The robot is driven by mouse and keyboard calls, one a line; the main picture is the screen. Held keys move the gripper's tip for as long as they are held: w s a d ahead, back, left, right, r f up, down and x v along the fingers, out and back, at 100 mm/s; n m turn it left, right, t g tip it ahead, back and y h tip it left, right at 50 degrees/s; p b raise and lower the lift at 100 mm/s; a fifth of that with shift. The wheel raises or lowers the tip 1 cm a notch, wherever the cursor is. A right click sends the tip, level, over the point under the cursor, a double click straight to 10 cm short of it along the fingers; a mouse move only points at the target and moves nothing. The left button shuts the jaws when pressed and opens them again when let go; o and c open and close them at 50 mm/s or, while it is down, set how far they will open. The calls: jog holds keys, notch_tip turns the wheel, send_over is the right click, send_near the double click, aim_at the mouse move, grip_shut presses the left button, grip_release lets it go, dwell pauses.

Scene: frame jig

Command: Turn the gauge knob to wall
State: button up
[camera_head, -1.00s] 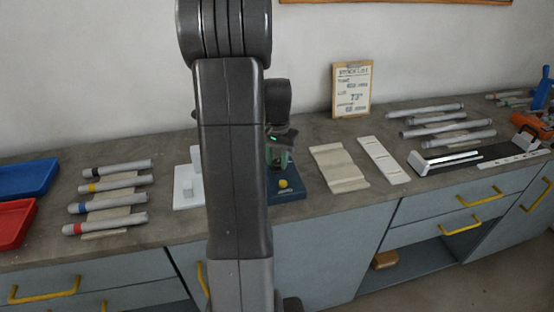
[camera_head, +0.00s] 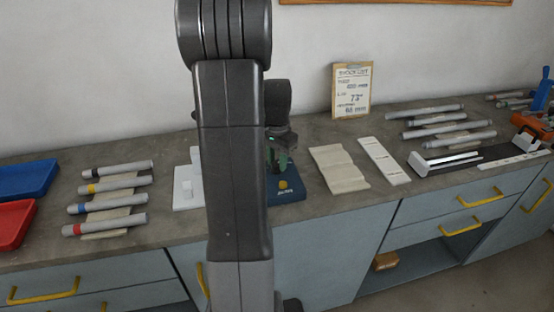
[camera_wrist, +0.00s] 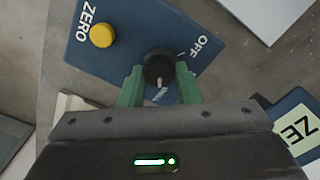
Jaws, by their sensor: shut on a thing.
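The gauge is a dark blue block (camera_wrist: 175,18) with a yellow ZERO button (camera_wrist: 101,36), an OFF label and a round black knob (camera_wrist: 159,62) with a pale pointer mark. In the wrist view the mark points down toward my gripper, away from OFF. My gripper (camera_wrist: 160,86) has its green fingers on either side of the knob and is shut on it. In the head view the blue gauge base (camera_head: 293,192) stands on the bench, partly hidden by my arm. The green fingers (camera_head: 278,160) are just above it. No "wall" label is readable.
Right of the gauge lie pale plates (camera_head: 340,170), with a stock-list clipboard (camera_head: 352,90) against the wall. Grey tubes (camera_head: 108,205) on a rack and red (camera_head: 12,222) and blue trays (camera_head: 28,180) lie left. A white fixture (camera_head: 186,199) stands close beside the gauge.

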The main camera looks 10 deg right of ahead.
aim_at(277, 163)
jog(key=o, duration=1)
notch_tip(277, 163, up, 14)
jog(key=shift+f+b, duration=0.1)
jog(key=shift+b, duration=0.3)
jog(key=shift+f, duration=0.1)
notch_tip(277, 163, down, 14)
jog(key=shift+r+p, duration=0.15)
jog(key=shift+p, duration=0.25)
